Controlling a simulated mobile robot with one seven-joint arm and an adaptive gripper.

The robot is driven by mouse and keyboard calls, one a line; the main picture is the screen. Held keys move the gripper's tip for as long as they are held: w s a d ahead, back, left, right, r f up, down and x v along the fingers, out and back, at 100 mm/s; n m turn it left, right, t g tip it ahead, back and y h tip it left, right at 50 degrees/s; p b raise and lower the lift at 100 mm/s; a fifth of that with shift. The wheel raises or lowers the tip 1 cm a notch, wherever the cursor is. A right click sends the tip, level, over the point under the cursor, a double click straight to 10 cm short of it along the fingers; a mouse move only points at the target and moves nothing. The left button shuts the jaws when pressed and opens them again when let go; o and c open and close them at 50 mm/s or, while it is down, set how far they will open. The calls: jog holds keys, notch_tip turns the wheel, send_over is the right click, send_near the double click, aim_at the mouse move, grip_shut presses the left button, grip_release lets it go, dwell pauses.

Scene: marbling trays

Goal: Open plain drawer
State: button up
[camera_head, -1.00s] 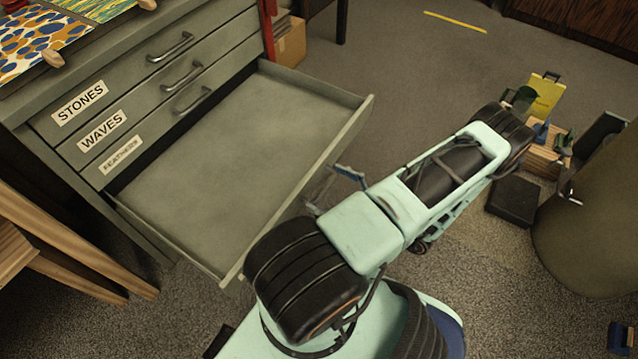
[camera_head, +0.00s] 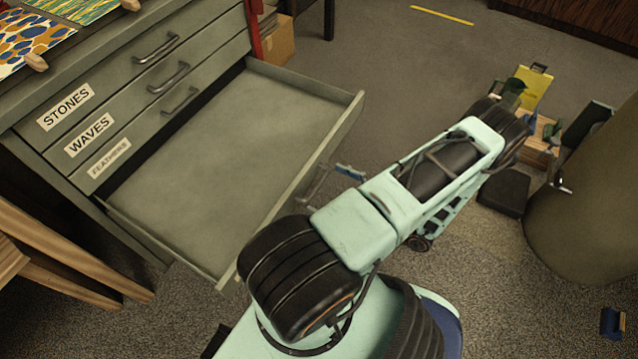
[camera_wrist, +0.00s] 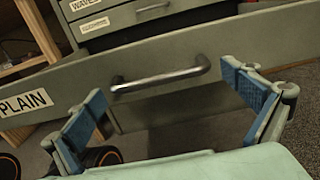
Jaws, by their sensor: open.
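The plain drawer (camera_head: 226,150) is the lowest drawer of the grey cabinet and stands pulled far out, its inside empty. In the wrist view its front (camera_wrist: 228,38) carries a PLAIN label (camera_wrist: 25,103) at the left and a metal bar handle (camera_wrist: 160,80) in the middle. My gripper (camera_wrist: 168,98) is open, with one blue-padded finger on each side of the handle and apart from it. In the head view my arm hides most of the gripper; one blue finger pad (camera_head: 350,171) shows just outside the drawer front.
Closed drawers labelled STONES (camera_head: 66,107), WAVES (camera_head: 89,135) and FEATHERS (camera_head: 109,158) are above. A wooden stand (camera_head: 62,253) is at the left. A crate with tools (camera_head: 540,140) and a large drab cylinder (camera_head: 585,205) stand at the right. Open floor lies beyond the drawer.

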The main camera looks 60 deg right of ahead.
jog(key=s, duration=1)
jog(key=shift+d, duration=0.15)
